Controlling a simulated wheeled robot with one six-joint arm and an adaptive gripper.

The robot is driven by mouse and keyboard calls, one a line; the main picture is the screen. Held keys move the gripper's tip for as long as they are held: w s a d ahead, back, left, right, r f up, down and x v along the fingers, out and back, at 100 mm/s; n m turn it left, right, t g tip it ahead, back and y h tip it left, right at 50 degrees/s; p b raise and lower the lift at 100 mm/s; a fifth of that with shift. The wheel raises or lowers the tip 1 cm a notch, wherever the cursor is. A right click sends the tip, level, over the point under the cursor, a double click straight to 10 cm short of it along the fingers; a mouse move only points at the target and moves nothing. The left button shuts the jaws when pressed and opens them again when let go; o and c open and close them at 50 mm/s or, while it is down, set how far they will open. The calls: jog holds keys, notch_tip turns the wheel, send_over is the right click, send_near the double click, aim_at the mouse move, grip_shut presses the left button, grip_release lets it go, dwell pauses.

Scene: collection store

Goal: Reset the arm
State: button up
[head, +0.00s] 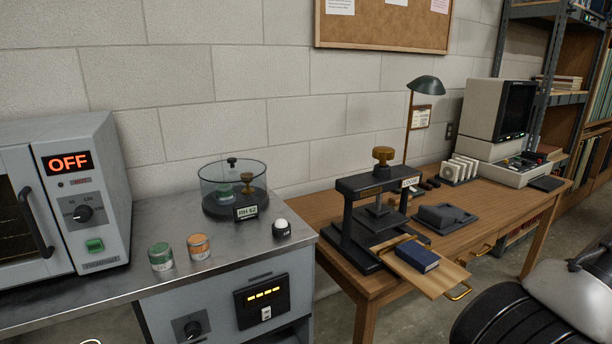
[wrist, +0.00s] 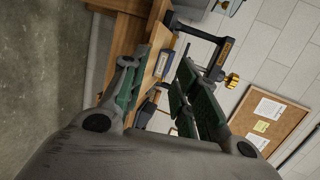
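My gripper (wrist: 162,60) shows in the wrist view with its two green-padded fingers spread apart. I see nothing held between them. The press and the wooden table show beyond the fingertips, and the picture is tilted strongly to one side. In the head view the gripper cannot be made out. A dark ribbed and pale rounded shape at the lower right corner there looks like part of my arm.
A black press (head: 372,215) stands on the wooden table (head: 478,207), with a blue book (head: 417,256) on a board at its front. A metal bench (head: 125,278) holds an oven (head: 62,195) reading OFF, a glass jar (head: 234,188) and two small tins. Floor shows at right.

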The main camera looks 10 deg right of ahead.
jog(key=a+r+n+g+h, duration=0.3)
jog(key=a+r+n, duration=0.3)
jog(key=r, duration=0.7)
jog(key=s+a+r+n+g+h, duration=0.1)
jog(key=a+r+n+g+h, duration=0.3)
jog(key=a+r, duration=0.6)
jog(key=shift+s+r+n+g+h, duration=0.25)
jog(key=shift+r+n+g, duration=0.55)
jog(key=shift+r, duration=1.05)
